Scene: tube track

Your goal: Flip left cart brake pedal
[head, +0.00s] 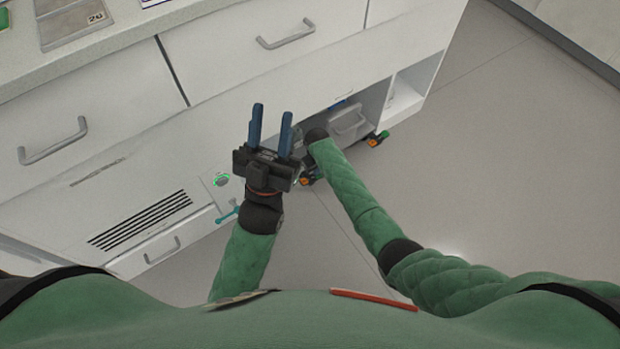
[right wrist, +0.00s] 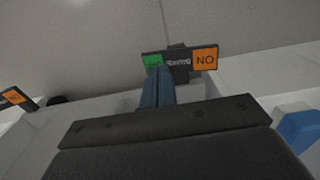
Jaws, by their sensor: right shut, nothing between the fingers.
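The left cart brake pedal (head: 308,179) shows as an orange and dark piece low at the cart's front left, partly hidden by my arms. In the right wrist view the pedal (right wrist: 180,64) is a dark bar with a green end and an orange end whose lettering appears upside down. My right gripper (right wrist: 157,74) is shut and empty, its blue fingertips at the green end; I cannot tell whether they touch it. The head view hides these fingers. My left gripper (head: 271,124) is open and empty in front of the cabinet.
Another brake pedal (head: 377,139) is at the cart's right side; it also shows in the right wrist view (right wrist: 15,97). The cart (head: 349,124) sits under the white cabinet (head: 130,80). The grey floor (head: 500,160) at the right is clear.

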